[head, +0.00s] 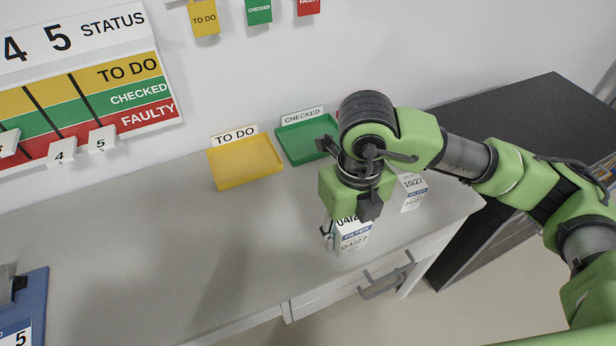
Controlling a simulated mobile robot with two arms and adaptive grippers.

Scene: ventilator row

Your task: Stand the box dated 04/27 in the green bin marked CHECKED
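The box dated 04/27 (354,238), white with a blue FILTER band, is upright near the counter's front edge. My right gripper (345,232) is directly above it, pointing down; one fingertip shows at the box's left side. The gripper body hides the box's top and the other finger, so I cannot tell whether the fingers press on the box. The green bin marked CHECKED (296,145) is at the back of the counter; my arm covers its right part, and its visible floor is empty. My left gripper is not in view.
A second white box, dated 10/27 (411,192), stands just right of my gripper. An empty yellow TO DO bin (246,164) is left of the green bin. The grey counter (150,240) is clear at left centre; a blue item (30,310) is at far left.

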